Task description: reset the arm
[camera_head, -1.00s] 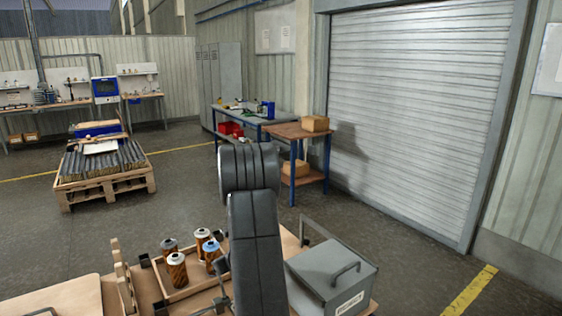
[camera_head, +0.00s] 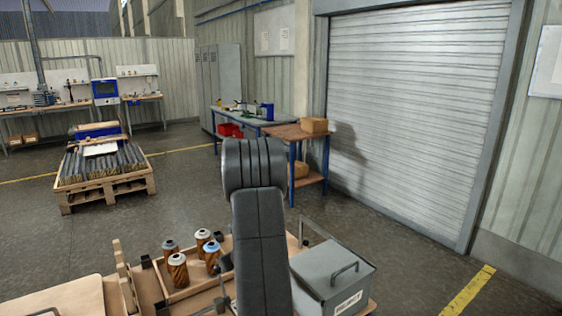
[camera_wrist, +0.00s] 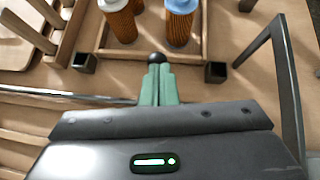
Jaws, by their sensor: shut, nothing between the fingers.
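My gripper (camera_wrist: 158,84) shows in the wrist view with its green fingers together and nothing between them. It is over the table (camera_wrist: 100,80), in front of the wooden tray (camera_wrist: 207,38). A white-capped cartridge (camera_wrist: 121,24) and a blue-capped cartridge (camera_wrist: 179,24) stand in that tray just beyond the fingertips. In the head view, several cartridges stand in the tray, among them the blue-capped one (camera_head: 212,256) and a white-capped one (camera_head: 178,270). My arm hides part of the tray's right side there, and the fingers are hard to make out.
A grey metal box (camera_head: 335,275) with a handle stands right of my arm. A wooden rack (camera_head: 124,275) stands left of the tray. Small black square holders (camera_wrist: 215,71) sit by the tray corners. A pallet (camera_head: 105,190) and workbenches stand farther off on the floor.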

